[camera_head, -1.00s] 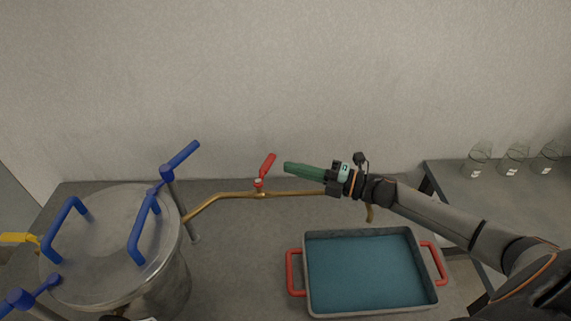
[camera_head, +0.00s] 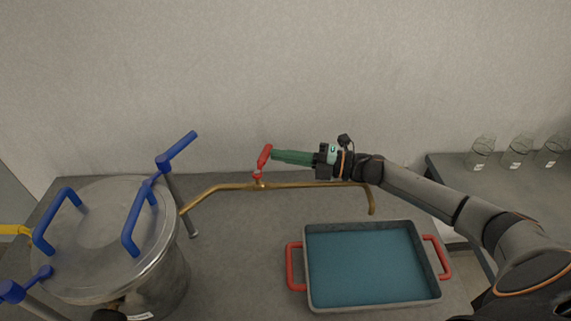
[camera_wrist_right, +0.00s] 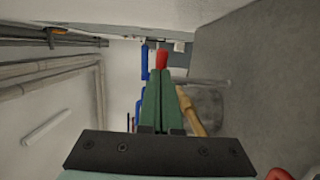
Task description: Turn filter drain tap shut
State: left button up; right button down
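The tap has a red lever (camera_head: 265,157) on a thin brass pipe (camera_head: 225,187) that runs right from the steel filter vessel (camera_head: 105,235). The lever stands up from the pipe, tilted slightly right. My right gripper (camera_head: 274,156) has green fingers, closed together, with their tips right beside the lever's right side. I cannot tell whether they touch it. In the right wrist view the lever's red end (camera_wrist_right: 162,58) shows just beyond the fingertips (camera_wrist_right: 161,72), not clearly between them.
A grey tray (camera_head: 372,306) with red handles and a blue-green inside sits below the pipe's bent outlet. Blue handles and clamps surround the vessel lid. Several glass beakers (camera_head: 517,152) stand on the right table. A wall (camera_head: 290,80) rises behind.

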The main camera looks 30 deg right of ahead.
pick_arm(q)
notch_tip(320, 180, down, 3)
jog(key=shift+f+b, duration=0.2)
jog(key=shift+b, duration=0.85)
pick_arm(e)
jog(key=shift+w+a+n+g+y, duration=0.25)
jog(key=shift+w+g, duration=0.1)
jog(key=shift+w, duration=0.25)
jog(key=shift+w+a+n+g+y, duration=0.2)
jog(key=shift+w+g, duration=0.15)
jog(key=shift+w, duration=0.2)
